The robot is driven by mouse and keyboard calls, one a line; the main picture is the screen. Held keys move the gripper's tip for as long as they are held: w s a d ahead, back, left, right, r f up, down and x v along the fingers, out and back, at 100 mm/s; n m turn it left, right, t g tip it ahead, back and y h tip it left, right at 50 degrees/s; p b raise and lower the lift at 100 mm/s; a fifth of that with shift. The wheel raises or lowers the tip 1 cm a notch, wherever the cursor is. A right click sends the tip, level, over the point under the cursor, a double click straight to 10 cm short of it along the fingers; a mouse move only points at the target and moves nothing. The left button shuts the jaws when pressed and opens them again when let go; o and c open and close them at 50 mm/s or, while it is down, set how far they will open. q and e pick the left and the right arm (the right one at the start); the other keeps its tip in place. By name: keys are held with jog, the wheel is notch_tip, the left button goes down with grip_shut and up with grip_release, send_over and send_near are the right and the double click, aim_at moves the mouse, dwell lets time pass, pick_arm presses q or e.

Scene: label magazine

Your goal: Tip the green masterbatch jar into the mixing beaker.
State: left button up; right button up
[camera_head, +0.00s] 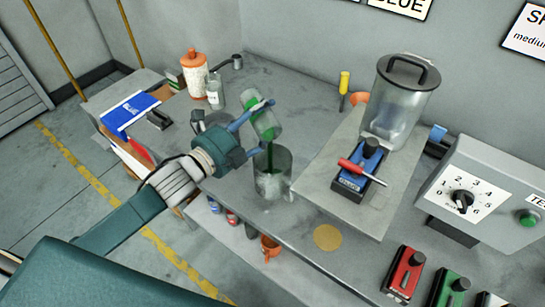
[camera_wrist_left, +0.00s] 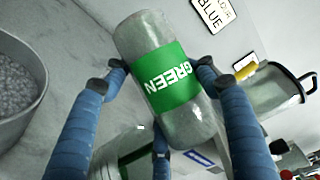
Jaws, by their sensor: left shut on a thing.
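My left gripper (camera_head: 250,119) is shut on the green masterbatch jar (camera_head: 264,121), a clear jar with a green band. In the left wrist view the jar (camera_wrist_left: 160,80) sits between the blue fingers (camera_wrist_left: 158,84), and its label reads GREEN. The jar is tilted over the mixing beaker (camera_head: 272,186), a clear open vessel on the bench. A green stream runs from the jar's lower end down into the beaker. How much lies in the beaker is hard to tell. My right gripper does not show.
A grey container (camera_head: 217,119) stands behind my left gripper. A raised plate (camera_head: 331,208) right of the beaker bears a blue device (camera_head: 351,185), a red screwdriver (camera_head: 360,171) and a lidded clear hopper (camera_head: 398,105). A control box (camera_head: 490,190) stands at right. The bench's front holds an ochre disc (camera_head: 327,237).

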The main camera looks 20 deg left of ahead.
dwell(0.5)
pick_arm(q)
jog(key=f+n+p, duration=0.1)
jog(key=n+g+p, duration=0.1)
jog(key=n, duration=0.1)
jog(key=shift+w+a+f, duration=0.2)
jog(key=shift+f, duration=0.2)
notch_tip(320, 180, down, 6)
jog(key=w+a+n+g+h+b, duration=0.1)
jog(key=n+g+h+b, duration=0.1)
jog(key=n+g+b, duration=0.4)
jog(key=shift+w+a+r+n+g+h, duration=0.3)
jog(key=shift+r+n, duration=0.3)
jog(key=shift+n, duration=0.25)
jog(key=shift+w+a+r+n+g+h, duration=0.15)
jog(key=shift+w+r+n+h, duration=0.15)
jog(key=shift+r+n, duration=0.5)
jog(key=shift+w+a+r+n+g+h, duration=0.25)
jog(key=shift+r+n+h, duration=0.2)
jog(key=shift+n, duration=0.5)
jog(key=shift+r, duration=0.1)
